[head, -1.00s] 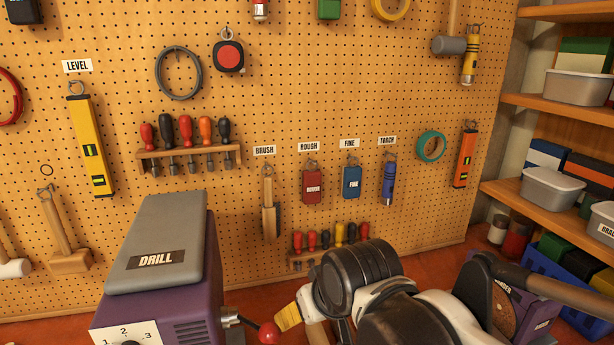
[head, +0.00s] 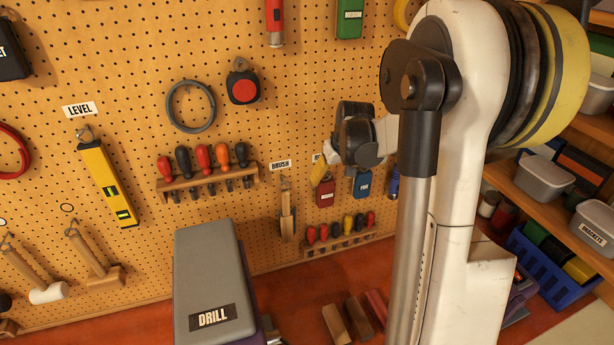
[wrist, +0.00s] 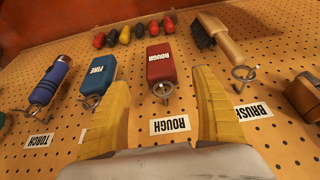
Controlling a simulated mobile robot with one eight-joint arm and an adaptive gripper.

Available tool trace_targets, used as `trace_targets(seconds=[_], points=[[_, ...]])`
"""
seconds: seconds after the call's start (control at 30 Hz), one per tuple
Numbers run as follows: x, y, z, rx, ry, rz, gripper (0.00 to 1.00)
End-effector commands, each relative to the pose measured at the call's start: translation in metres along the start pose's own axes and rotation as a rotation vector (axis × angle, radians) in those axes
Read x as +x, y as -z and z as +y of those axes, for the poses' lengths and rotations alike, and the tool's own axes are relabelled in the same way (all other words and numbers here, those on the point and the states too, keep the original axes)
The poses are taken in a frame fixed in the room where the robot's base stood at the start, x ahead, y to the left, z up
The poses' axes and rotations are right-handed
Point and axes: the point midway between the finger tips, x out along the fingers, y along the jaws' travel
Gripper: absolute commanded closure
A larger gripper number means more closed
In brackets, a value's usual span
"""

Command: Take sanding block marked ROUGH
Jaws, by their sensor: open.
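The red sanding block marked ROUGH (wrist: 160,62) hangs on a pegboard hook in the wrist view, which shows the board upside down. The block also shows in the head view (head: 325,194), low on the board and partly covered by my gripper. My gripper (wrist: 160,90) is open, with one yellow finger on each side of the block's hook and label in the picture. The fingers do not appear to touch the block. In the head view only part of my gripper (head: 322,168) shows in front of the board, above the block.
The blue FINE block (wrist: 98,75) and blue torch (wrist: 50,80) hang on one side. The brush (wrist: 222,42) hangs on the other. A screwdriver rack (head: 340,240) is below. The drill (head: 205,280) stands on the bench.

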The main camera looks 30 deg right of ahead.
Motion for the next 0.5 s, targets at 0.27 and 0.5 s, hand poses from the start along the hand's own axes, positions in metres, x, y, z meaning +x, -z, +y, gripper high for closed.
trace_targets(seconds=[0.27, 0.5], points=[[0.043, 0.0, -0.001, -0.001, 0.0, 0.001, 0.24], [0.064, 0.0, -0.002, -0.001, 0.0, 0.0, 0.24]])
